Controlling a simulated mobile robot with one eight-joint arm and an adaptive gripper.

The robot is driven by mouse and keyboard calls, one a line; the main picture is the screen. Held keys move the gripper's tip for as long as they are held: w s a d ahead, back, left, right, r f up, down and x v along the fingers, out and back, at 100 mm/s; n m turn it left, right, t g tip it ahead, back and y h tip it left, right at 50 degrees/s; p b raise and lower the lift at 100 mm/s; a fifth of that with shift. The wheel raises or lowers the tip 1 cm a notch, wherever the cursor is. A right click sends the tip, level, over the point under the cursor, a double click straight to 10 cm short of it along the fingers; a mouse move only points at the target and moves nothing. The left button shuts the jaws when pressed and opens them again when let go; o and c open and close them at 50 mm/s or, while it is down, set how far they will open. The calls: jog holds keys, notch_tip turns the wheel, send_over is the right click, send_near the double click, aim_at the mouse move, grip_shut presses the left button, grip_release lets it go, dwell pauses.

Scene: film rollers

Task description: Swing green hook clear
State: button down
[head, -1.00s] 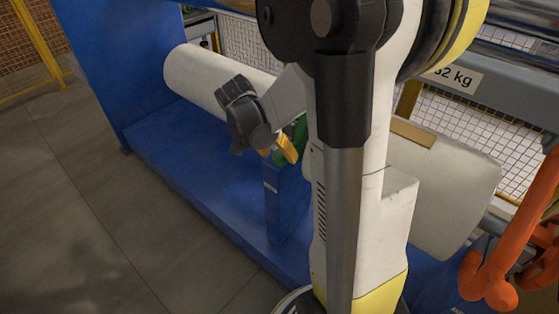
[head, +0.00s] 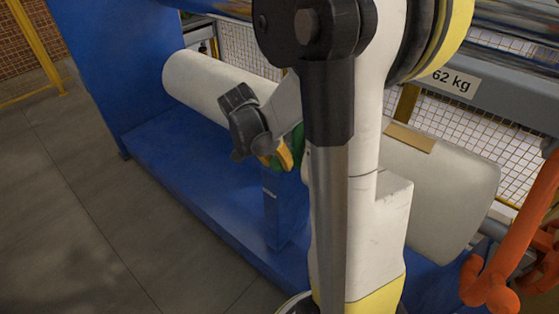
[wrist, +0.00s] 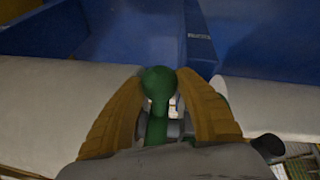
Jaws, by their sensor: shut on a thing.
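The green hook (wrist: 158,84) shows in the wrist view as a rounded green knob on a stem between the two yellow-brown fingers. My gripper (wrist: 160,98) is shut on it, one finger on each side. In the head view my gripper (head: 283,160) is beside the blue post, and a bit of the green hook (head: 298,138) shows behind the fingers. My arm hides the rest of the hook and its mount there.
A white film roll (head: 205,84) lies left of my arm and another white roll (head: 450,190) lies right. A blue post (head: 283,205) stands on the blue frame (head: 180,160). An orange hook (head: 488,285) is at the lower right. Grey floor is open at left.

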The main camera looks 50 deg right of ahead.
jog(key=a+r+y+p, duration=0.4)
jog(key=a+r+p, duration=0.5)
jog(key=r, duration=0.2)
jog(key=shift+s, duration=0.35)
jog(key=c, duration=0.8)
grip_release()
jog(key=shift+r, duration=0.1)
jog(key=r, duration=0.8)
jog(key=w+r, duration=0.1)
jog(key=r, duration=0.2)
jog(key=shift+a+r, duration=0.3)
jog(key=shift+r, duration=0.1)
jog(key=shift+w, duration=0.1)
